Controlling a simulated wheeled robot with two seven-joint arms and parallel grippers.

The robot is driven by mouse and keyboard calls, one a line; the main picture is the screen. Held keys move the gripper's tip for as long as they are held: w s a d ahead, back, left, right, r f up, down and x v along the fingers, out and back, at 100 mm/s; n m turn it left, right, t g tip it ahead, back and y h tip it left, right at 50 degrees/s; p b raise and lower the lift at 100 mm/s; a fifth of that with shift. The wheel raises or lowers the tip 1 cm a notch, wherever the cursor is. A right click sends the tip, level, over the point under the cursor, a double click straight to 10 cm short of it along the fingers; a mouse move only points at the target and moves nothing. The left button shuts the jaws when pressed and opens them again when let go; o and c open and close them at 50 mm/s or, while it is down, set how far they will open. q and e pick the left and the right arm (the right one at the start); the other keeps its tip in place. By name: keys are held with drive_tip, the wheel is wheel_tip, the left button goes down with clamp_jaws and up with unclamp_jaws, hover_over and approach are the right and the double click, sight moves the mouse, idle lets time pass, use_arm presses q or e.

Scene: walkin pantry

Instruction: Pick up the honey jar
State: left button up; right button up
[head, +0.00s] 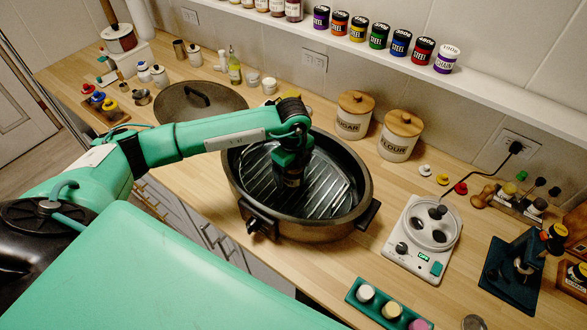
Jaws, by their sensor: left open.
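My left arm reaches in from the left over a large dark oval roasting pan (358,172) with a ridged rack in it. My left gripper (291,178) points down inside the pan's outline. It is open; its fingertips are dark and small, and I cannot tell whether anything stands between them. I cannot make out a jar labelled honey. Several small amber and red jars (293,10) stand on the wall shelf, cut off by the top edge, their labels unreadable. My right gripper is not in view.
A large dark lid (200,103) lies behind my arm. Sugar (355,116) and flour (401,136) canisters stand behind the pan. A white hot plate device (423,238) with a cord is right of it. Colored spice jars (379,36) line the shelf (500,82). A green tray (350,294) is in front.

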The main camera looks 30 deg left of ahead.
use_arm(q)
drive_tip(key=c, duration=1.5)
drive_tip(key=shift+w+r, duration=0.1)
drive_tip(key=shift+c, duration=0.2)
